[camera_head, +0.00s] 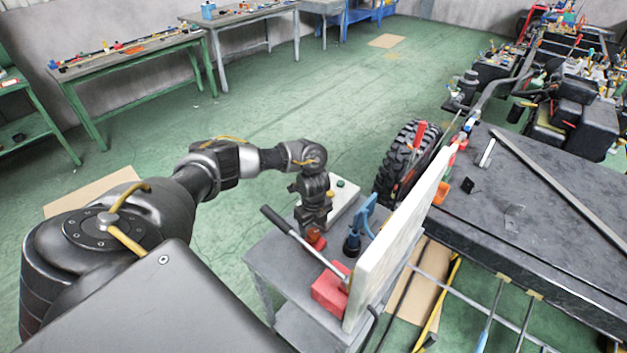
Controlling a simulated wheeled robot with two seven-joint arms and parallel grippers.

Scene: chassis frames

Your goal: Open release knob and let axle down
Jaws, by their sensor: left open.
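My left gripper (314,222) points down over the grey cart, just above a small orange-red knob-like part (317,241). Its jaws are open, but the fingertips are small and partly hide that part, so I cannot tell whether they touch it. A red block (330,290) sits near the cart's front edge, with a long grey lever with a dark grip (277,220) slanting up to the left. I cannot make out for certain which part is the release knob. A tyred wheel (397,165) stands behind the cart; the axle is not clearly visible. My right gripper is out of view.
The grey cart (268,262) also carries a blue tool (354,240) and a white box with a green button (346,196). A tall white panel (392,250) stands along its right side. A dark chassis bed (560,225) fills the right. Green floor behind is mostly open.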

